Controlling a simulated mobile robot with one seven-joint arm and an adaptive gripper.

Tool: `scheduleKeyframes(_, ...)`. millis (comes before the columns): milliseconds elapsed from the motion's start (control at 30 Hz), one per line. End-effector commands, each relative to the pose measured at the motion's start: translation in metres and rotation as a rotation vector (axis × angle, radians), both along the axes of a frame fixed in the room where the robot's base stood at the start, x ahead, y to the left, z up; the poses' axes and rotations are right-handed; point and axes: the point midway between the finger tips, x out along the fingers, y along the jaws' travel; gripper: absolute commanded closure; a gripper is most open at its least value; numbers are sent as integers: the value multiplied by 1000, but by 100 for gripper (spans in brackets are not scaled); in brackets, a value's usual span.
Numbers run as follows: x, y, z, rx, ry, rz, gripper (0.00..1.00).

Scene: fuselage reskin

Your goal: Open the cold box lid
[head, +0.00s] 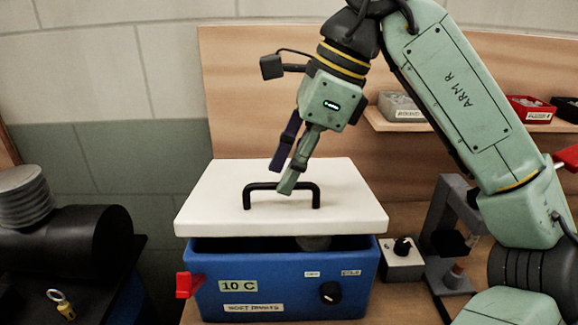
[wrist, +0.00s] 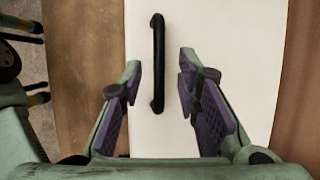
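The cold box (head: 210,300) is a blue box marked "10 C", with a white lid (head: 350,210) over it. A dark gap shows between the lid's front edge and the box rim, with a grey round thing (head: 313,243) partly visible inside. I cannot tell whether the lid is raised or set back. A black bar handle (head: 248,193) stands on the lid; it also shows in the wrist view (wrist: 157,60). My gripper (head: 281,178) is open at the handle. In the wrist view its purple-padded fingers (wrist: 160,72) lie either side of the handle, apart from it.
A red latch (head: 188,284) is at the box's left side. A small box with a black knob (head: 403,258) and a grey stand (head: 447,220) are close on the right. Black machinery (head: 70,245) is at left. A shelf with bins (head: 400,107) is behind.

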Motion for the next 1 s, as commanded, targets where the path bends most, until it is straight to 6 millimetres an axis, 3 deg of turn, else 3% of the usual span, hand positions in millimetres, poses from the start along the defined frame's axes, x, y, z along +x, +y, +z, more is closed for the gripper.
scheduleKeyframes(367, 0, 2, -4, 0, -1, -1, 71)
scheduleKeyframes(800, 0, 2, -4, 0, -1, -1, 100)
scheduleKeyframes(1000, 0, 2, -4, 0, -1, -2, 100)
